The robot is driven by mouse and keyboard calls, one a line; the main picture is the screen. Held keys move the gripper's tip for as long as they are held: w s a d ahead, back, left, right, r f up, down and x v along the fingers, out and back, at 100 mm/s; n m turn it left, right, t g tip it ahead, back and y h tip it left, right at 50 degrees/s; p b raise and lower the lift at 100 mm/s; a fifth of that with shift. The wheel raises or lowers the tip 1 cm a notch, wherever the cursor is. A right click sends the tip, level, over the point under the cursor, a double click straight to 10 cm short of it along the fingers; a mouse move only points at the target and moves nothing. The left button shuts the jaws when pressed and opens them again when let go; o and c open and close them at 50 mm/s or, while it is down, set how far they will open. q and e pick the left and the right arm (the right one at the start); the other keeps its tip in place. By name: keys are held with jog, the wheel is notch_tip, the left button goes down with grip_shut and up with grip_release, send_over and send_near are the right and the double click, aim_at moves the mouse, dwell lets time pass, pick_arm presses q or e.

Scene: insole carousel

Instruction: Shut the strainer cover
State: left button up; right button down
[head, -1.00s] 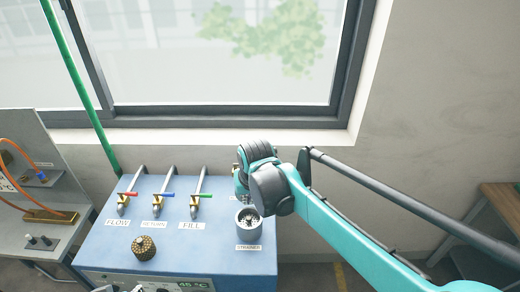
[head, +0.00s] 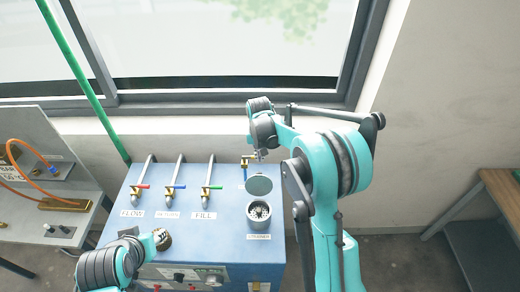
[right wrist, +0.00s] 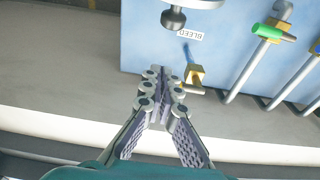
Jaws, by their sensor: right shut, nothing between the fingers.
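The strainer (head: 259,217) is a grey cup with a perforated inside on the right of the blue cabinet top. Its round grey cover (head: 259,185) stands open, raised at the cup's back edge. In the right wrist view, the cover (right wrist: 195,3) shows at the top edge with a dark knob. My right gripper (head: 260,156) is behind the cover and apart from it; the right wrist view shows its fingers (right wrist: 161,82) shut and empty. My left arm is at the lower left, its wrist beside the knurled brass cap; its fingers are not clear.
The blue cabinet (head: 228,235) carries valves with red, blue and green handles at the left, and a brass bleed valve (right wrist: 194,76) behind the strainer. The knurled brass cap (head: 163,239) is at the front. A window and wall stand behind.

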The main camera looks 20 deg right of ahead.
aim_at(259, 183)
jog(key=s+f, duration=0.1)
jog(key=s+a+f, duration=0.1)
jog(key=s, duration=0.1)
jog(key=shift+s+f+p, duration=0.15)
jog(key=shift+s+p, duration=0.1)
jog(key=shift+p, duration=0.15)
jog(key=shift+s, duration=0.1)
